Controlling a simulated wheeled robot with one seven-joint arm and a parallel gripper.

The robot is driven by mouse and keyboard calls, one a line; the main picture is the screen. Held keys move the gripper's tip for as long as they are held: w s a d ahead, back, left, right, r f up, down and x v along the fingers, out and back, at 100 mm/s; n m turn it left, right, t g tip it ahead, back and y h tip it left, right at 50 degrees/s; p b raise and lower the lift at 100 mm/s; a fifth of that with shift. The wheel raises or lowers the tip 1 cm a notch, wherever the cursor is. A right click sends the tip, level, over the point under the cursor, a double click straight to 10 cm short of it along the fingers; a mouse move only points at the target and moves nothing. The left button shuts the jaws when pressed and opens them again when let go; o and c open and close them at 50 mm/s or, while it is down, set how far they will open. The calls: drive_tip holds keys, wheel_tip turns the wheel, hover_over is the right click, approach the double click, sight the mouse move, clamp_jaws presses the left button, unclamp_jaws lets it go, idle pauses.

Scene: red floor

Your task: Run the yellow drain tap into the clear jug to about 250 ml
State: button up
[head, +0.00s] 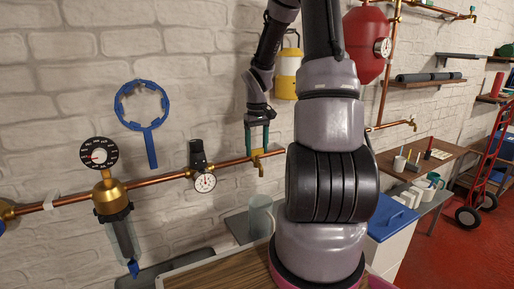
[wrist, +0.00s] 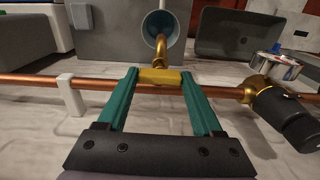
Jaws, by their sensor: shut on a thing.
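The yellow drain tap (head: 260,164) hangs from the copper pipe, and its yellow handle (wrist: 160,77) sits between my fingertips in the wrist view. My gripper (head: 257,150), with teal fingers, reaches down from above and is shut on this handle. It also shows in the wrist view (wrist: 159,75). In the wrist view, the jug's round mouth (wrist: 144,30) lies under the tap's spout. I cannot make out a water stream or the level in the jug.
The copper pipe (head: 152,180) runs along the white brick wall. A pressure gauge (head: 205,183), a filter housing (head: 122,232) and a hanging blue wrench (head: 150,148) are to the left. A yellow lantern (head: 287,72) and red tank (head: 367,45) are above right. A blue-lidded box (head: 394,219) stands right.

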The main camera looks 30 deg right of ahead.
sight(257, 149)
drive_tip(key=o, duration=1.4)
drive_tip(key=shift+c, duration=0.2)
wheel_tip(257, 149, up, 11)
drive_tip(key=s+a+r+m+t+y, duration=0.1)
drive_tip(key=s+a+r+m+t, duration=0.1)
drive_tip(key=s+a+r, duration=0.4)
drive_tip(key=s+a+r+m+t+y, duration=0.1)
drive_tip(key=s+a+r+t, duration=0.4)
drive_tip(key=s, duration=0.8)
wheel_tip(257, 149, up, 4)
drive_tip(key=a+m, duration=0.1)
drive_tip(key=a, duration=0.1)
drive_tip(key=shift+s+a, duration=0.15)
drive_tip(key=shift+a, duration=0.15)
